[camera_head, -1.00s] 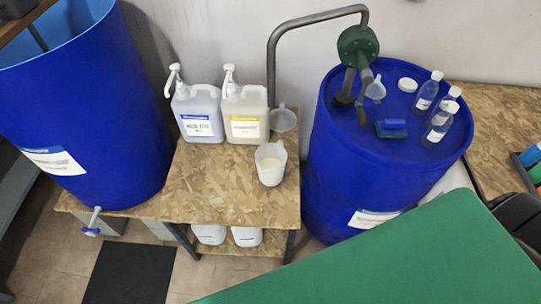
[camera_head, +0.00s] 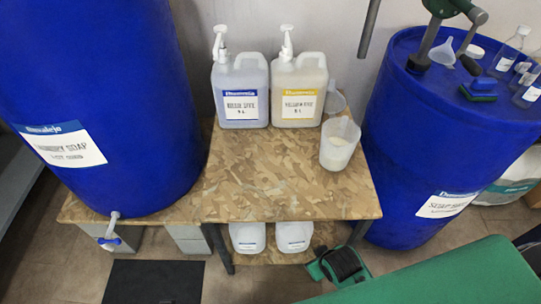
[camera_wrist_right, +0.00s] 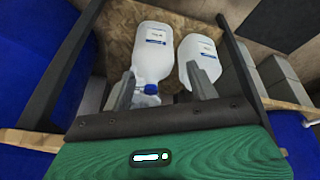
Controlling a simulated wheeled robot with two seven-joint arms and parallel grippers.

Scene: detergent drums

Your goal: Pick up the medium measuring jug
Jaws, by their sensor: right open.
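A translucent white measuring jug (camera_head: 339,146) with pale contents stands upright near the right side of the wooden table top (camera_head: 270,180). A smaller clear vessel (camera_head: 335,103) is partly hidden behind it. My right gripper (camera_head: 340,268) shows small and dark in the head view, below and in front of the table's right front corner. In the right wrist view my right gripper (camera_wrist_right: 161,88) is open, with its fingers apart and nothing seen held between them. The measuring jug cannot be made out in that view. My left gripper is not in view.
Two labelled pump jugs (camera_head: 241,90) (camera_head: 299,90) stand behind the jug. Blue drums flank the table at left (camera_head: 110,130) and right (camera_head: 430,130). White containers (camera_head: 247,237) sit on the lower shelf, and white bottles (camera_wrist_right: 153,55) show in the wrist view. The table's front middle is clear.

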